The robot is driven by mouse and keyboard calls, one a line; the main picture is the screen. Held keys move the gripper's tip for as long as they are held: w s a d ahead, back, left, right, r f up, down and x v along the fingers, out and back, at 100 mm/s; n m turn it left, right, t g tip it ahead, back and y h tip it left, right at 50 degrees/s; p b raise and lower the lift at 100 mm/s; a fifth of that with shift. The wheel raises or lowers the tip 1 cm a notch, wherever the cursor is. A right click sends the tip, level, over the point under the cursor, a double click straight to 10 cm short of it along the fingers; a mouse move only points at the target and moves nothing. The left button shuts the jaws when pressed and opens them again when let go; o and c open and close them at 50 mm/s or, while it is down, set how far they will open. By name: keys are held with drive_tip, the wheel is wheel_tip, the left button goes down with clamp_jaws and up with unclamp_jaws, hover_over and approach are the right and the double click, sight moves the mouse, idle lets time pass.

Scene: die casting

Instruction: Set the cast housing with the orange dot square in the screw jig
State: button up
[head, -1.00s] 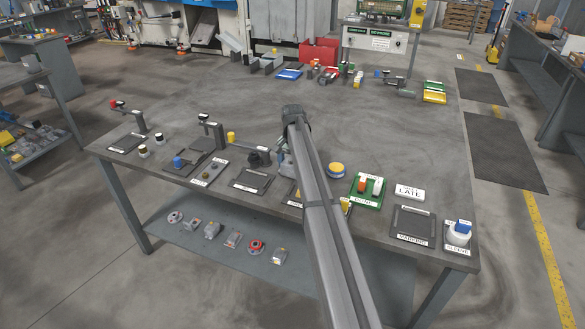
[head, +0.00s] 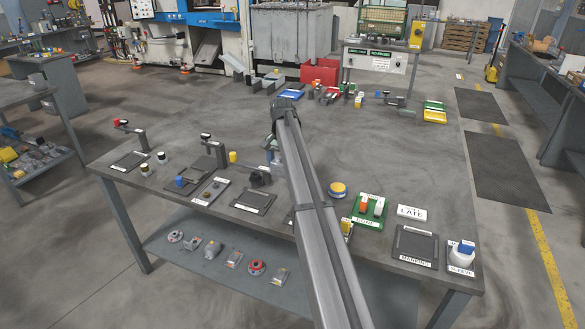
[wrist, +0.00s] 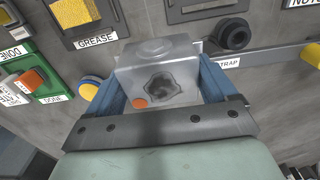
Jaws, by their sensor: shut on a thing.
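My gripper (wrist: 163,80) is shut on a grey cast housing (wrist: 150,52) in the wrist view. The housing sits between the two blue fingers, with its orange dot (wrist: 139,103) at the lower left, beside a dark, irregular opening. In the head view my gripper (head: 273,150) is above the middle of the bench, and my arm hides most of it and the housing. I cannot read which station is the screw jig. Dark fixtures with upright clamp posts stand at the left, one with a red tip (head: 117,123) and one with a black knob (head: 206,136).
A dark tray (head: 268,206) lies left of my arm. The wrist view shows the grease pad (wrist: 88,38), a black ring (wrist: 232,36) near the strap label, a blue-and-yellow round tin (wrist: 88,89) and a green done tray (wrist: 48,97). Several castings lie on the lower shelf (head: 320,292).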

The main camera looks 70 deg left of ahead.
drive_tip(key=s+m, duration=0.5)
drive_tip(key=m, duration=1.3)
drive_tip(key=s+a+f+m+g+h, duration=0.1)
drive_tip(key=s+m, duration=0.5)
drive_tip(key=m, duration=1.1)
drive_tip(key=shift+s+a+f+m, duration=0.15)
drive_tip(key=shift+f+m, duration=0.1)
drive_tip(key=shift+m, duration=0.15)
drive_tip(key=shift+f, duration=0.2)
drive_tip(key=shift+f, duration=3.15)
